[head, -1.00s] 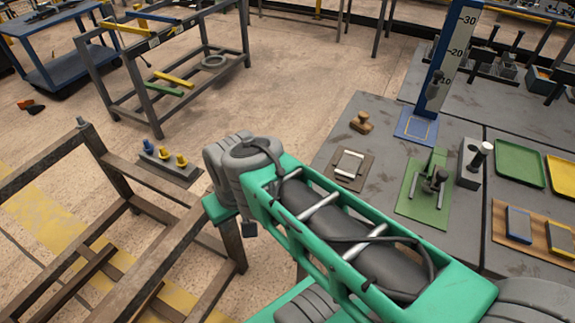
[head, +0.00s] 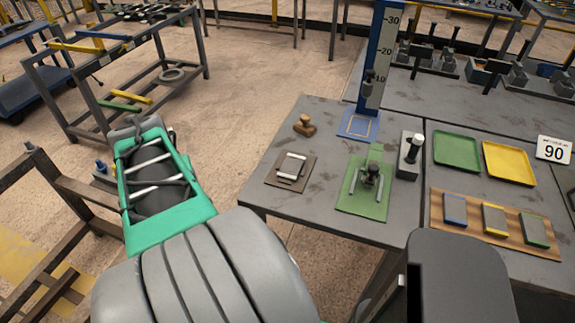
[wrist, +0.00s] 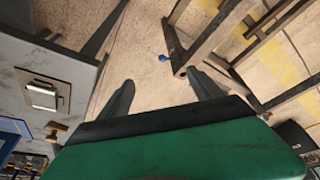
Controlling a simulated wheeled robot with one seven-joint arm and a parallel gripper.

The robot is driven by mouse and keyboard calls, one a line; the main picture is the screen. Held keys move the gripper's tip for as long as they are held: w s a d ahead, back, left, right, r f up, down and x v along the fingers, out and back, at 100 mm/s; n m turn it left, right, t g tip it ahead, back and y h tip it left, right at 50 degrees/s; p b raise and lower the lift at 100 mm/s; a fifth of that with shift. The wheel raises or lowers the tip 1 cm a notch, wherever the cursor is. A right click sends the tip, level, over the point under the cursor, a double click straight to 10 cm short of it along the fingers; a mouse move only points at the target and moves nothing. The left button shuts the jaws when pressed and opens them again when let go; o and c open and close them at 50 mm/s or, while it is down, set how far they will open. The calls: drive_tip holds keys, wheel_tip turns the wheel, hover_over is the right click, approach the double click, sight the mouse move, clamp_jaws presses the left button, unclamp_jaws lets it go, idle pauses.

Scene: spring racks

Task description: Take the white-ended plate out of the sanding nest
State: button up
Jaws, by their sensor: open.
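The white-ended plate (head: 291,167) is a small grey plate with white ends. It lies in the sanding nest (head: 272,180), a brown pad on the near left of the grey workbench. The plate also shows in the wrist view (wrist: 42,96), on its nest (wrist: 27,77) at the left. My gripper (wrist: 163,92) shows in the wrist view as two dark fingers, wide apart with nothing between them. It is over the floor, off to the side of the bench and apart from the plate. The head view shows my arm, but the gripper itself cannot be made out.
A wooden knob (head: 304,125) stands behind the nest. A green mat (head: 379,205) with a clamp lies to its right, near a grey block (head: 409,155). A blue upright scale (head: 378,60) rises behind. A wooden board (head: 465,238) holds three colour-ended plates. A brown frame (head: 50,200) stands left.

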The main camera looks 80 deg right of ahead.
drive_tip(key=shift+o, duration=0.3)
drive_tip(key=s+d+m+g+h, duration=0.1)
drive_tip(key=s+d+m, duration=0.4)
drive_tip(key=s+d, duration=0.7)
drive_tip(key=shift+d+m+g, duration=0.3)
drive_tip(key=shift+d+m, duration=0.1)
drive_tip(key=shift+d, duration=0.15)
drive_tip(key=m+g, duration=0.1)
drive_tip(key=m, duration=0.2)
approach(289, 172)
drive_tip(key=shift+h, duration=0.3)
drive_tip(key=x, duration=0.2)
drive_tip(key=p+x, duration=0.1)
drive_tip(key=x, duration=0.5)
drive_tip(key=shift+w+a+f+p, duration=0.1)
drive_tip(key=shift+a+p, duration=0.25)
drive_tip(key=shift+p, duration=0.05)
drive_tip(key=shift+c, duration=0.2)
drive_tip(key=c, duration=1.5)
drive_tip(key=shift+c, duration=0.4)
drive_tip(key=shift+r, duration=0.25)
